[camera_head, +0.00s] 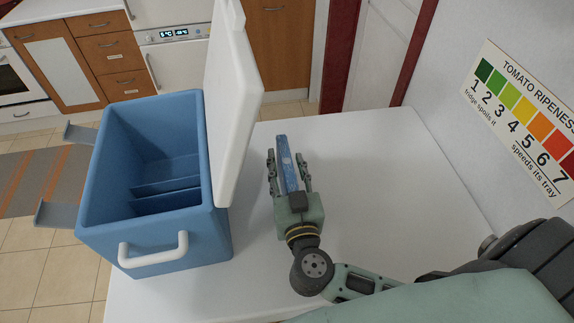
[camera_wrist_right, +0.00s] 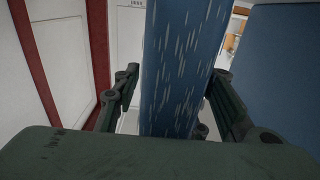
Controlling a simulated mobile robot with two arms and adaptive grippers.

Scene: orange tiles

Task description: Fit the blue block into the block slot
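The blue block (camera_head: 284,157) is a long, thin bar with pale flecks. My right gripper (camera_head: 287,167) is shut on it, with a finger on each side and the block pointing away from the palm. In the right wrist view the block (camera_wrist_right: 178,75) stands between the fingers and runs out of the top of the picture. The gripper is over the white table, right of the blue cooler box (camera_head: 160,245). Dividers (camera_head: 165,187) inside the box form narrow slots; their bottoms are partly hidden. My left gripper is not in view.
The box's white lid (camera_head: 232,100) stands open, upright along its right side, between the box and my right gripper. A white handle (camera_head: 153,250) is on the front wall. The white table (camera_head: 375,165) is clear right of the gripper, up to the wall with a ripeness chart (camera_head: 525,120).

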